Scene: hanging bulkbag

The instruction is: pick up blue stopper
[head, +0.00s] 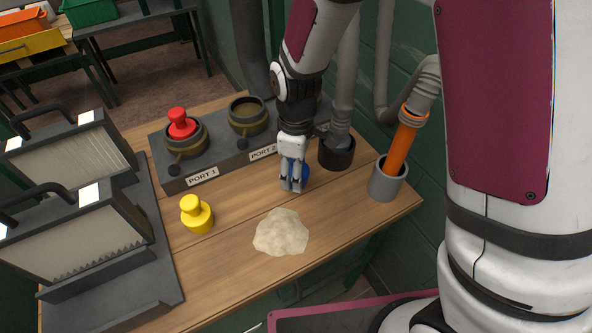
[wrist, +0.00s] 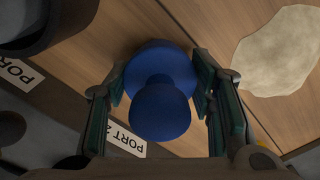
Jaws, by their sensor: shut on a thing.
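The blue stopper (wrist: 160,108) stands between the two fingers of my gripper (wrist: 160,112) in the wrist view, with its round knob towards the camera and its wider base below. My gripper (head: 292,188) points down at the table in front of the PORT 2 label in the head view, shut on the stopper. Only a sliver of the blue stopper (head: 305,173) shows behind the fingers there. Whether its base touches the table is hard to tell.
A port block (head: 170,183) holds a red stopper (head: 181,124) in PORT 1; PORT 2 (head: 248,113) looks empty. A yellow stopper (head: 196,216) and a pale powder heap (head: 281,233) lie on the table. A grey cup (head: 385,186) with an orange tube stands right. Two handled panels stand left.

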